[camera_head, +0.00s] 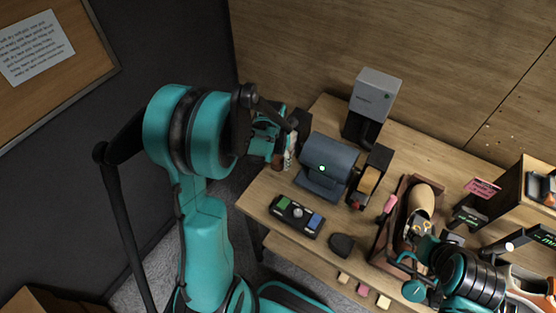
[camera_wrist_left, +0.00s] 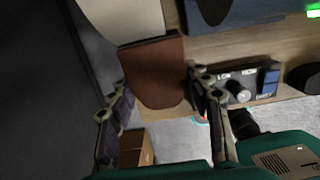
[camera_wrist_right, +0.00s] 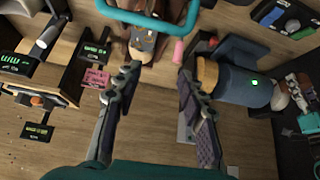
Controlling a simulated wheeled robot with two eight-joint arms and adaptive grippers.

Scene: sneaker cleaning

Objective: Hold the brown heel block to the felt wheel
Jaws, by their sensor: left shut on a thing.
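The brown heel block (camera_wrist_left: 155,78) sits between the fingers of my left gripper (camera_wrist_left: 157,82), which is shut on it. In the left wrist view its dark upper edge meets or overlaps the lower edge of the cream felt wheel (camera_wrist_left: 122,14); I cannot tell whether they touch. In the head view my left gripper (camera_head: 283,150) is at the left end of the blue-grey bench grinder (camera_head: 328,160) and mostly hides the wheel. In the right wrist view the felt wheel (camera_wrist_right: 279,98) shows beside the grinder. My right gripper (camera_wrist_right: 158,72) is open and empty.
A control box (camera_head: 297,215) with green and blue buttons stands before the grinder. A dark rounded piece (camera_head: 342,245) lies to its right. A brown wooden holder (camera_head: 383,240) with a shoe form stands near my right arm. A grey box (camera_head: 376,92) stands behind the grinder.

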